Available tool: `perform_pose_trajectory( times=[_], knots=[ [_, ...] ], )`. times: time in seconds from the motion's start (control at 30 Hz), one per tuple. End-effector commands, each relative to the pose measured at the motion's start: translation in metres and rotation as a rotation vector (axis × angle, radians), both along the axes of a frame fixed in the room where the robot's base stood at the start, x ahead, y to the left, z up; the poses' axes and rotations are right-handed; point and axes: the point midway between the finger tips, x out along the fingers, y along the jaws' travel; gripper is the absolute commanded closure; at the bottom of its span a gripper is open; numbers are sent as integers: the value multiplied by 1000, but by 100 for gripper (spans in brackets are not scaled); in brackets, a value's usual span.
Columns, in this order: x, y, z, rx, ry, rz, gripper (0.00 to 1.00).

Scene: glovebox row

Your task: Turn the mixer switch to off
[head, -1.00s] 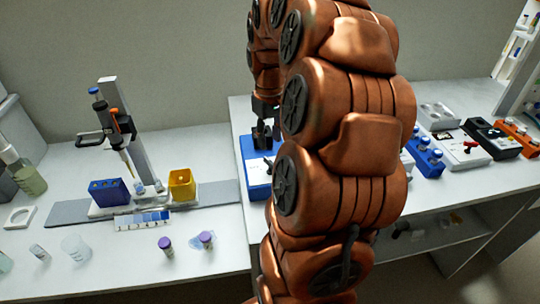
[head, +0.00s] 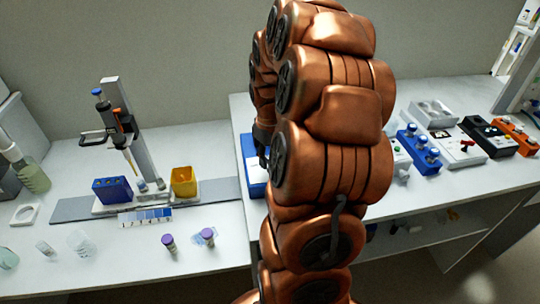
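A blue box with a pale front panel (head: 251,169) stands at the left end of the raised bench, partly behind my arm. No label can be read, so I cannot tell whether it is the mixer. My gripper (head: 264,150) is a dark shape at this box, mostly hidden behind my copper arm. Its fingers do not show clearly, nor whether they touch anything. Farther right, a white panel (head: 459,151) carries a small red switch (head: 466,144); its setting is too small to tell.
A blue box with several knobs (head: 418,153), a black box (head: 489,138) and an orange box with knobs (head: 515,137) stand at right. On the lower left bench are a pipette stand (head: 135,125), a yellow container (head: 185,182) and two purple-capped vials.

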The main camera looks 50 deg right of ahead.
Motion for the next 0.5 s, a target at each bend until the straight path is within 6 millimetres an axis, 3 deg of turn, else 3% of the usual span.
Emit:
perform_pose_trajectory(
  times=[0.1, 0.43, 0.5],
  knots=[
    [0, 0, 0, 0, 0, 0, 64],
    [0, 0, 0, 1, 1, 0, 98],
    [0, 0, 0, 1, 1, 0, 100]
  ],
)
